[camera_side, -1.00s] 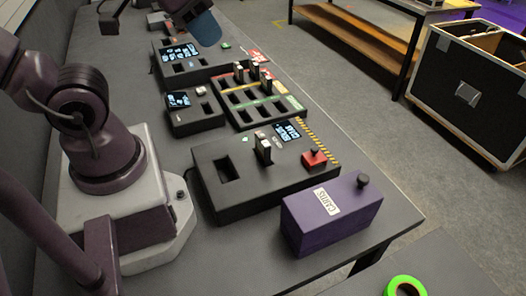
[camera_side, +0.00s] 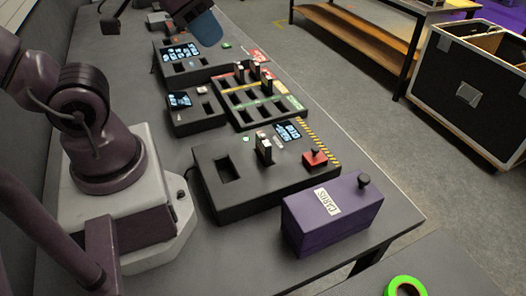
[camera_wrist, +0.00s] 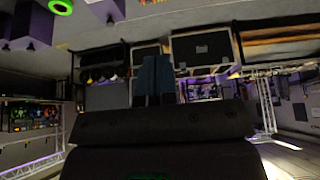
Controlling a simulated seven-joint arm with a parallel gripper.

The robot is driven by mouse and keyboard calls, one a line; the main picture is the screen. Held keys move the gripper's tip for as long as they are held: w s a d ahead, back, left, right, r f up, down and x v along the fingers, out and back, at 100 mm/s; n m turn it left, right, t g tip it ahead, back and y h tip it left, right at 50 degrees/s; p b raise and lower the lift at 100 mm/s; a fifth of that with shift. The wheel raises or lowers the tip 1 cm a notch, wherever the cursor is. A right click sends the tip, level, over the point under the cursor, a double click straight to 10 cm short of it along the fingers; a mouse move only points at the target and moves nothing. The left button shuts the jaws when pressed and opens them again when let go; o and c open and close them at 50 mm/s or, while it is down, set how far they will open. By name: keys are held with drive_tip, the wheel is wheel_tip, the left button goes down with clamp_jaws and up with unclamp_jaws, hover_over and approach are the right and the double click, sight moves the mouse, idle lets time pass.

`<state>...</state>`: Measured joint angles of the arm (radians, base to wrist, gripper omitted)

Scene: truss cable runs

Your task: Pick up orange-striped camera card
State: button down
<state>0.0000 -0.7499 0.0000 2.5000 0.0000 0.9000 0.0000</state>
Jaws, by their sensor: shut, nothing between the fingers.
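My gripper (camera_side: 207,30) shows its blue fingers at the top of the side view, shut and empty, above the far part of the bench. The shut fingers also show in the wrist view (camera_wrist: 154,78), pointing out toward the room. Several small upright cards stand in a slotted tray (camera_side: 292,103) with coloured strips, one of them a dark and white card (camera_side: 239,73). Another pale-topped card (camera_side: 264,149) stands in the black reader box (camera_side: 235,206) nearer the camera. No orange stripe can be made out on any card, so I cannot tell which is the orange-striped one.
A purple box labelled CARDS (camera_side: 350,212) with a black knob stands at the bench's near right edge. A red block (camera_side: 314,159) sits on the reader box. A smaller black device (camera_side: 198,122) and a far one (camera_side: 196,72) stand beyond. Green tape (camera_side: 405,286) lies lower right.

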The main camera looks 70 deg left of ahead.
drive_tip(key=c, duration=1.8)
unclamp_jaws()
drive_tip(key=shift+c, duration=0.2)
drive_tip(key=o, duration=0.8)
drive_tip(key=shift+o, duration=0.2)
drive_tip(key=shift+f, duration=0.1)
drive_tip(key=m+g+y, duration=0.1)
drive_tip(key=m+g, duration=0.5)
drive_tip(key=m, duration=1.2)
hover_over(264, 137)
wheel_tip(264, 137, down, 16)
drive_tip(key=r, duration=0.1)
drive_tip(key=f, duration=0.7)
drive_tip(key=shift+s+a+f, duration=0.1)
drive_tip(key=shift+s+f, duration=0.2)
drive_tip(key=shift+f, duration=0.05)
drive_tip(key=shift+w+f, duration=0.15)
drive_tip(key=shift+f, duration=1.25)
drive_tip(key=shift+w+f, duration=0.1)
drive_tip(key=shift+f, duration=1.25)
